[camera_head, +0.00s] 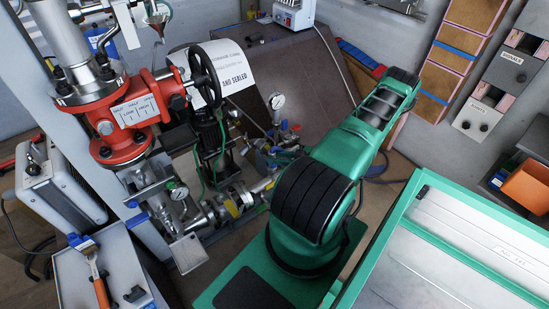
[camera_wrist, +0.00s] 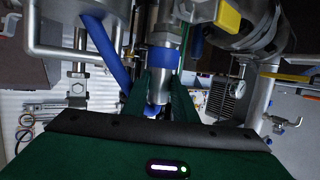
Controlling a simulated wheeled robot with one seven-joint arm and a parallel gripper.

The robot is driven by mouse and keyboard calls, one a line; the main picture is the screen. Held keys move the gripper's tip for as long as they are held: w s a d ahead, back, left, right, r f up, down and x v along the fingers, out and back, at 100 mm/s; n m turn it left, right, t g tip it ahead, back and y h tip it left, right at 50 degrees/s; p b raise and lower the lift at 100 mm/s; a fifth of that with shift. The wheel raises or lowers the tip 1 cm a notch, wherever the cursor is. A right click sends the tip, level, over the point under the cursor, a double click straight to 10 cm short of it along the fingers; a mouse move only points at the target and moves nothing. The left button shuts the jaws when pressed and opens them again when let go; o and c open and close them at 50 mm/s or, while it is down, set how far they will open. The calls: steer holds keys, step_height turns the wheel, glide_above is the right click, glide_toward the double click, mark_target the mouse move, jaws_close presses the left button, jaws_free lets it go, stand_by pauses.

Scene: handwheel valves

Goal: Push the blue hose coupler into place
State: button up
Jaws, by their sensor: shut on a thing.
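The blue hose coupler (camera_wrist: 163,60) is in the middle of the wrist view, with a blue band and bare metal parts above and below it. My gripper (camera_wrist: 160,84) has its two dark green fingers on either side of the coupler's lower metal body and is shut on it. A blue hose (camera_wrist: 108,52) slants down beside the left finger. Whether the coupler is fully seated on the pipe above cannot be told. In the head view my green arm reaches toward the pipework and hides the gripper; I cannot make out the coupler there.
A red valve body (camera_head: 120,110) with a black handwheel (camera_head: 205,75) stands left of my arm. A pressure gauge (camera_head: 277,101) and metal pipes (camera_head: 225,205) crowd the work area. In the wrist view a yellow-handled lever (camera_wrist: 227,18) and pipes sit close on the right.

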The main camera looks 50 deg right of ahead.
steer(key=shift+f, duration=0.4)
steer(key=o, duration=1.1)
steer(key=shift+o, duration=0.2)
steer(key=shift+s, duration=0.1)
steer(key=v, duration=1)
steer(key=shift+s, duration=0.25)
steer(key=shift+d+r, duration=0.15)
